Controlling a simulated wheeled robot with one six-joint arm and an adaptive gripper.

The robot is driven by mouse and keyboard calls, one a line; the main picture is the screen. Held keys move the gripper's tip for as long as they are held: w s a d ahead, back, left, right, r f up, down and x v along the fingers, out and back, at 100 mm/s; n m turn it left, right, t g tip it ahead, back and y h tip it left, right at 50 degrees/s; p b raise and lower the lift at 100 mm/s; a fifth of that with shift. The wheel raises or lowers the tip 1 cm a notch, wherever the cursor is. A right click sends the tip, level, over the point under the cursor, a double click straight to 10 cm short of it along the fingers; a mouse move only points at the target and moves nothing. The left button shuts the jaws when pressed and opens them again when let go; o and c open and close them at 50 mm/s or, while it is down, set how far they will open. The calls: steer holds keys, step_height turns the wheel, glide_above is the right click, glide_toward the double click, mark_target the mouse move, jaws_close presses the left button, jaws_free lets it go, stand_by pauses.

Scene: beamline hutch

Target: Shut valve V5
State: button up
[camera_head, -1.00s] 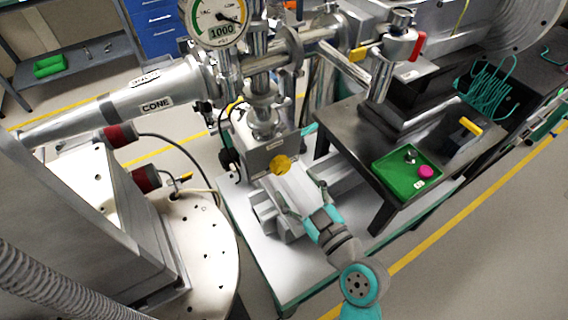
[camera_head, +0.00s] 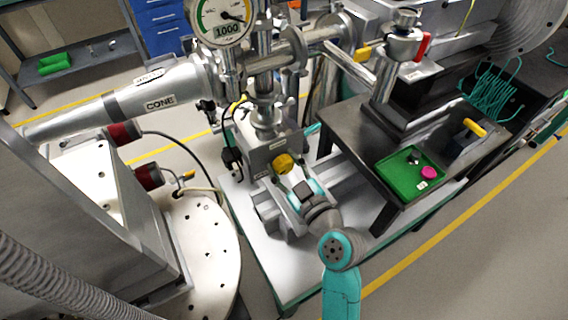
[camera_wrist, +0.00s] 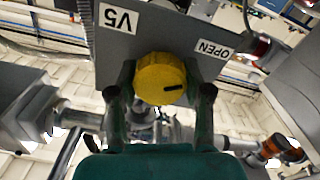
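Valve V5 is a grey box (camera_head: 262,155) with a round yellow knob (camera_head: 284,163) on its face. In the wrist view the yellow knob (camera_wrist: 160,78) has a short dark mark on its lower right. The V5 label (camera_wrist: 121,18) is to its upper left and the OPEN label (camera_wrist: 214,49) to its right, both upside down. My gripper (camera_wrist: 162,88) is open, one finger on each side of the knob. I cannot tell whether the fingers touch it. My gripper (camera_head: 293,180) also shows just in front of the knob in the head view.
A dark table with a green tray (camera_head: 400,191) holding a pink item (camera_head: 429,173) stands to the right. A pressure gauge (camera_head: 222,18) and steel pipes are above the valve. A cone-shaped pipe (camera_head: 165,92) and white round table (camera_head: 215,245) are left.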

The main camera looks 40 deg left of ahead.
steer(key=c, duration=0.3)
steer(key=shift+c, duration=0.2)
steer(key=m, duration=2)
steer(key=shift+f+m, duration=0.1)
steer(key=shift+m, duration=1.8)
